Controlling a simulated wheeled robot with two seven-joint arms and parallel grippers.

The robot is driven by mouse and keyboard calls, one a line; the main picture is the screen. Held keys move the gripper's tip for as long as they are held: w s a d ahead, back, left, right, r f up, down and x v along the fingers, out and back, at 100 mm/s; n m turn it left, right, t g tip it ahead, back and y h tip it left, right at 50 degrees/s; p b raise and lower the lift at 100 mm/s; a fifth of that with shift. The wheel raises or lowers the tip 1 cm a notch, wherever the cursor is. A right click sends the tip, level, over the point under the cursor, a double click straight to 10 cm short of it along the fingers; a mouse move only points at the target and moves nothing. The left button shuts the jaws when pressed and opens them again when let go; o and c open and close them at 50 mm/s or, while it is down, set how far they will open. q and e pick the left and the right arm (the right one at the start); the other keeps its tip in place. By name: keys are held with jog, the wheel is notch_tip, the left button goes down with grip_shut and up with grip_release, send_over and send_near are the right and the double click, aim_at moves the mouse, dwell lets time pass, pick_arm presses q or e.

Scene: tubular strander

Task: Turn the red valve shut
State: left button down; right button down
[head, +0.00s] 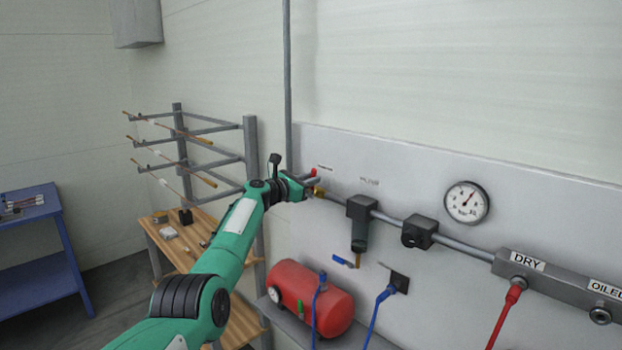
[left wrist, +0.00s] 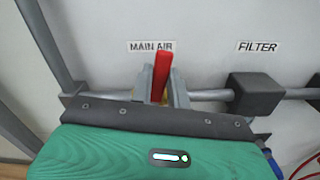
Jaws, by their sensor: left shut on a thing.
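The red valve handle (left wrist: 161,76) stands nearly upright, tilted slightly right at its top, below the MAIN AIR label in the left wrist view. In the head view its red tip (head: 313,173) shows just beyond my left gripper (head: 306,187). My left gripper, also in the left wrist view (left wrist: 160,88), is shut on the red handle, with one grey finger on each side of it. The brass valve body (head: 319,192) sits on the pipe and is mostly hidden by the gripper. My right gripper is in neither view.
The grey pipe runs right from the valve to a black filter (head: 360,222), a black block (head: 419,231) and a DRY/OILED manifold (head: 560,280). A pressure gauge (head: 467,202) is above the pipe. A red tank (head: 311,298) sits below. A rod rack (head: 190,160) stands left.

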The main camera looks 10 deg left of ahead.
pick_arm(q)
jog(key=shift+w+a+f+n+p, duration=0.1)
jog(key=shift+w+a+n+p, duration=0.15)
jog(key=shift+n, duration=0.3)
jog(key=shift+w+a+n+p, duration=0.1)
jog(key=shift+a+n+p, duration=0.15)
jog(key=shift+n, duration=0.3)
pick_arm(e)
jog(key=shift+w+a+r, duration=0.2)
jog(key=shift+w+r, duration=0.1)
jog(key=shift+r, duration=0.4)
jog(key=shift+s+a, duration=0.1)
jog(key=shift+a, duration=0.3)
pick_arm(q)
jog(key=c, duration=1.3)
grip_release()
jog(key=shift+c, duration=0.2)
jog(key=shift+w+a, duration=0.1)
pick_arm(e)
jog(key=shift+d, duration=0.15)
